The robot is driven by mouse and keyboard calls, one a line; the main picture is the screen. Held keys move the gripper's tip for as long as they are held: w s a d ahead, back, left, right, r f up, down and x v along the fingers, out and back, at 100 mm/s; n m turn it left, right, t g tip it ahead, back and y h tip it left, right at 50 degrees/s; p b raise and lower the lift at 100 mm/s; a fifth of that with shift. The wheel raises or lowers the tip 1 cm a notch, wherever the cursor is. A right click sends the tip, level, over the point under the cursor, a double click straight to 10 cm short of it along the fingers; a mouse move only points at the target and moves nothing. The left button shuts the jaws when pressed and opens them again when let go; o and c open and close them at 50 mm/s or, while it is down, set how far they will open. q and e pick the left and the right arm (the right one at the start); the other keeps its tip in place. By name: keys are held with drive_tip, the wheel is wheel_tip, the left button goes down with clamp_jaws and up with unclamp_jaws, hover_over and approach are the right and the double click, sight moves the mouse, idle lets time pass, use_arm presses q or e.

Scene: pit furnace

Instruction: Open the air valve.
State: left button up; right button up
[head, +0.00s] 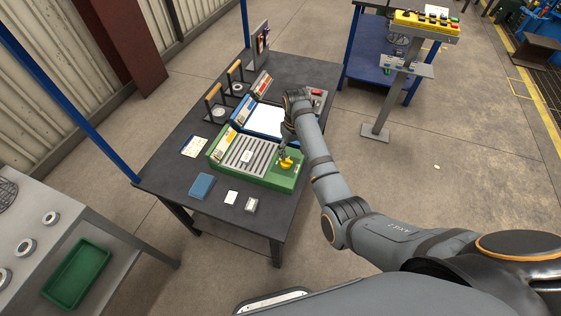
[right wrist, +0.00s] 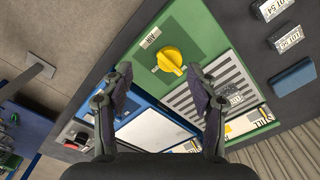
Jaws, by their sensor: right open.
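The air valve is a yellow knob (head: 287,163) with a raised grip bar, on the right end of a green panel (head: 291,178) on the dark table. It also shows in the right wrist view (right wrist: 170,58), beside a small label (right wrist: 150,37) that seems to read AIR. My left gripper is out of view.
A blue panel (head: 243,112) adjoins the green one, with a red button (right wrist: 83,136) beyond it. A slotted grey grille (head: 243,157) lies left of the knob. A blue block (head: 202,186) and small tags sit at the table's front. A yellow control box (head: 425,25) stands behind.

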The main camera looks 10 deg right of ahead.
sight(287, 160)
wheel_tip(287, 160, up, 4)
drive_tip(key=w+a+f, duration=0.1)
drive_tip(key=w+a, duration=0.1)
wheel_tip(287, 160, down, 10)
drive_tip(key=shift+s+d+f, duration=0.1)
drive_tip(key=shift+s, duration=0.05)
drive_tip(key=c, duration=1.2)
